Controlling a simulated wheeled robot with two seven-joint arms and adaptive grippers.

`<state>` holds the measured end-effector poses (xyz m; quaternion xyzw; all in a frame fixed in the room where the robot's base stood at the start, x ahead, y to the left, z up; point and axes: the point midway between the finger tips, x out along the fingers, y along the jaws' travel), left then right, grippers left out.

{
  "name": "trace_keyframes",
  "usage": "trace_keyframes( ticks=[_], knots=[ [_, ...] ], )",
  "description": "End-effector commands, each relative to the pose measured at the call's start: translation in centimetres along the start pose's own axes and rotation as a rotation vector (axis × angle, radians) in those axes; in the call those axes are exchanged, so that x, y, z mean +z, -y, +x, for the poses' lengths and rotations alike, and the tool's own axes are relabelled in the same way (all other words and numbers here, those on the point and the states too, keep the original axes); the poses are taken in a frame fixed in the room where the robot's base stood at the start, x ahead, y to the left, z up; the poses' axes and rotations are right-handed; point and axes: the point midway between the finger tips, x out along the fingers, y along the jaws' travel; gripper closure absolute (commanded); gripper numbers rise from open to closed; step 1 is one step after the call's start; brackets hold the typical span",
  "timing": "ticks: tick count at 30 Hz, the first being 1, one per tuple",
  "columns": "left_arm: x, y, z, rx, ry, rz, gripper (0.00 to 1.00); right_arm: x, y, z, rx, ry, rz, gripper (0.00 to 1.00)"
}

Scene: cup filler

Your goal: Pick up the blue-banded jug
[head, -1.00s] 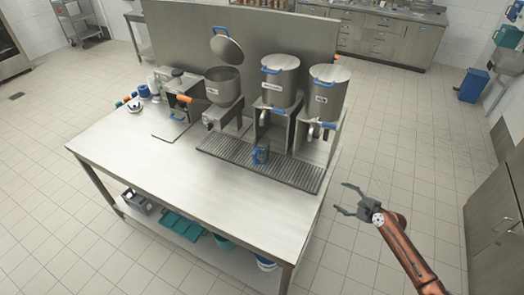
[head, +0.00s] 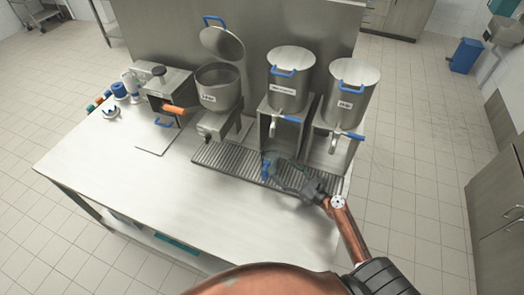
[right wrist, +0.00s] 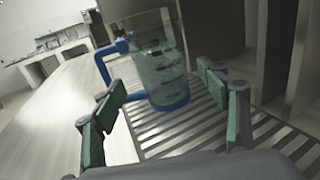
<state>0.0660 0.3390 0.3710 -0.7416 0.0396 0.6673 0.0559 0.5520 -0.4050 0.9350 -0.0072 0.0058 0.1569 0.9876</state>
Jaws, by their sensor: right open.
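The blue-banded jug (head: 267,170) stands upright on the slotted drip tray (head: 222,160), in front of the middle dispenser. In the right wrist view the jug (right wrist: 158,62) is clear-walled, with a blue band at its base and a blue handle on its left. My right gripper (head: 284,181) is open and empty, close to the jug on its right-hand side. In the right wrist view its green-padded fingers (right wrist: 162,88) are spread, with the jug just ahead of them and its base between them in the picture. My left gripper is out of view.
Two tall dispensers (head: 291,80) (head: 352,95) and an open-lidded pot (head: 219,88) stand behind the drip tray. Their spouts hang near the jug. A machine with an orange handle (head: 174,110) stands left. The tabletop (head: 130,185) in front is clear.

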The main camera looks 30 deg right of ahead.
Motion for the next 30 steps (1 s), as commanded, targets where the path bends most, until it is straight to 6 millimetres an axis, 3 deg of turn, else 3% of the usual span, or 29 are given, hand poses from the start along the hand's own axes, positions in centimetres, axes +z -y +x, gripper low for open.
trace_keyframes(
  ticks=[4, 9, 13, 17, 21, 25, 30],
  knots=[
    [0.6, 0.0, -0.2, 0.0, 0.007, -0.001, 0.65, 0.2, -0.3, 1.3, -0.001, 0.01, 0.019, 0.32],
    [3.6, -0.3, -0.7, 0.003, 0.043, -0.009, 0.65, 0.2, -0.1, 2.9, -0.004, 0.009, 0.016, 0.32],
    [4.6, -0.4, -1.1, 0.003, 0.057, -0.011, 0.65, 0.3, 0.1, 4.6, -0.003, 0.009, 0.016, 0.32],
    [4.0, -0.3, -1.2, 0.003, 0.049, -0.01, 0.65, 0.3, 0.2, 6.5, -0.004, 0.009, 0.015, 0.32],
    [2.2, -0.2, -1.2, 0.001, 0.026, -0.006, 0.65, 0.2, 0.1, 7.7, -0.003, 0.008, 0.015, 0.32],
    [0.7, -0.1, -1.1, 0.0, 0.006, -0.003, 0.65, 0.2, 0.1, 7.9, -0.001, 0.007, 0.015, 0.32],
    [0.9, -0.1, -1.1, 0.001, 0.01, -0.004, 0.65, 0.2, 0.1, 7.9, -0.001, 0.007, 0.015, 0.36]
  ],
)
